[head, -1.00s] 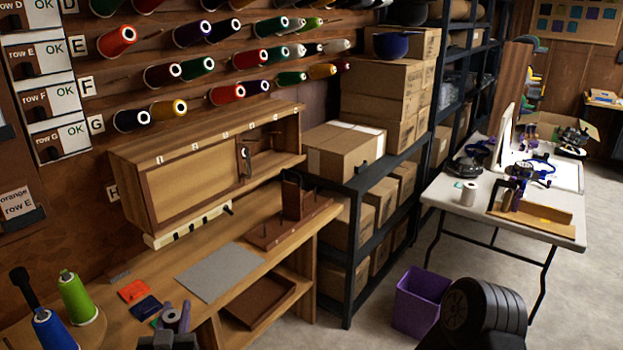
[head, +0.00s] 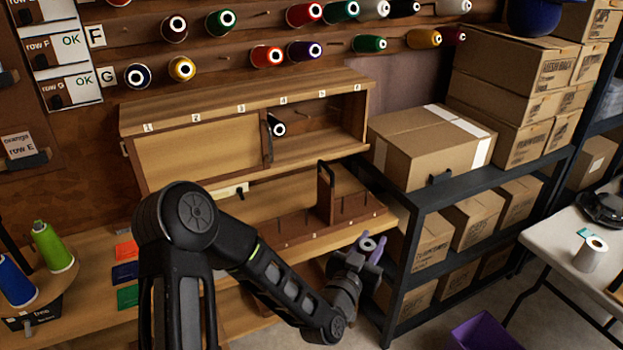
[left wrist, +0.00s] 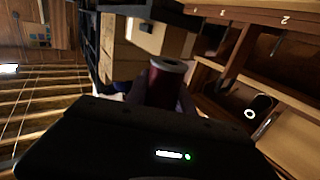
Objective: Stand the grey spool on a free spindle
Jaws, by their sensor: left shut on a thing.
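My left gripper (head: 366,254), with purple fingers, is shut on a small spool (head: 367,243). In the head view the spool's pale ringed end shows between the fingers. In the left wrist view the spool (left wrist: 165,82) has a grey end with a dark hole, and its side looks dark red. The gripper is in front of the right end of a low wooden rack (head: 290,240) with several thin upright spindles (head: 340,212). No spool shows on the visible spindles. My arm hides part of the rack's left side. My right gripper is not in view.
A numbered wooden cabinet (head: 240,100) stands above the rack; a dark spool (head: 276,126) sits inside it. A brown upright block (head: 326,190) rises from the rack. A black shelf (head: 430,196) with boxes stands close on the right. Green (head: 51,246) and blue (head: 15,279) cones stand left.

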